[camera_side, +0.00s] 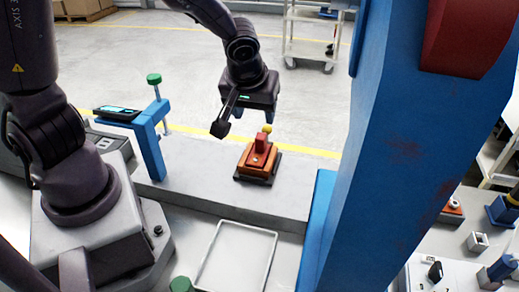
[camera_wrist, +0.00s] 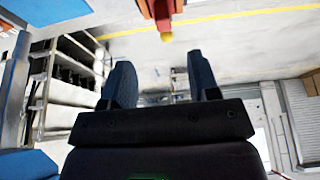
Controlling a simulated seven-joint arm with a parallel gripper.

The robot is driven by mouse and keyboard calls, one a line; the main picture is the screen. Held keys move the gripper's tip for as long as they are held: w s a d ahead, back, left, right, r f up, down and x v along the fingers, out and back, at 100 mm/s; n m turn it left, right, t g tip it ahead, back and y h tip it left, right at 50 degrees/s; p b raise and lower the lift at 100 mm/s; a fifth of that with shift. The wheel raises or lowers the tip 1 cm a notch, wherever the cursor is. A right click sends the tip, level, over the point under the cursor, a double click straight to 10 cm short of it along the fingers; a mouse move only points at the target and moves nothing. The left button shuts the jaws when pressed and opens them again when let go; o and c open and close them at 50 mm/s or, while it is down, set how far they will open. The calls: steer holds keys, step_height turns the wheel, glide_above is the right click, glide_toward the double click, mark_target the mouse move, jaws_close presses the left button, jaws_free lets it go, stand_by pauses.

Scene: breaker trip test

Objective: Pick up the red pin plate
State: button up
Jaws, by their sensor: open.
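The red pin plate (camera_side: 260,145) stands upright on an orange block with a dark base (camera_side: 243,177), on the grey worktop. A yellow ball shows at its top. My gripper (camera_side: 232,115) is open and empty, above and slightly left of the plate in the side view, apart from it. In the wrist view my gripper's two fingers (camera_wrist: 161,78) are spread with nothing between them. The red plate (camera_wrist: 164,12) with its yellow tip shows at that view's top edge, beyond the fingers and partly cut off.
A blue post (camera_side: 400,140) rises close on the right. A blue clamp frame (camera_side: 150,145) with a green knob stands on the left. An empty pale tray (camera_side: 211,254) lies in front. The worktop beside the block is clear.

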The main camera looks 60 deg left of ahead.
mark_target(260, 139)
steer(key=x, duration=0.7)
steer(key=shift+a+x, duration=0.2)
steer(key=shift+x, duration=2.5)
steer(key=shift+r, duration=0.1)
jaws_close()
